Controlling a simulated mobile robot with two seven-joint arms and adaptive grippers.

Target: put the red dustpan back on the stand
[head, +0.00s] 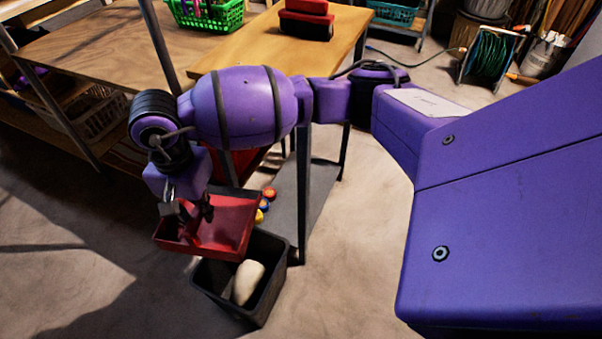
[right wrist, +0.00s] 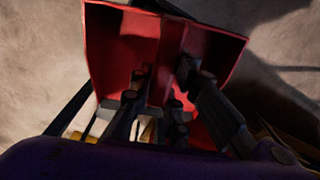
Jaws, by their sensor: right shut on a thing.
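My right gripper (head: 187,212) is shut on the red dustpan (head: 228,222) and holds it in the air, over the far side of a black bin. The dustpan's open tray faces up toward the head camera. In the right wrist view the dustpan (right wrist: 120,55) fills the upper middle, with the dark fingers (right wrist: 160,95) at its near part. The exact grip on it is hard to make out in shadow. I cannot tell for certain which thing is the stand. My left gripper is not in view.
The black bin (head: 271,300) on the floor holds a pale object (head: 248,281). A wooden table (head: 262,52) with dark legs and a grey lower shelf (head: 305,205) stands behind. Floor at left is clear.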

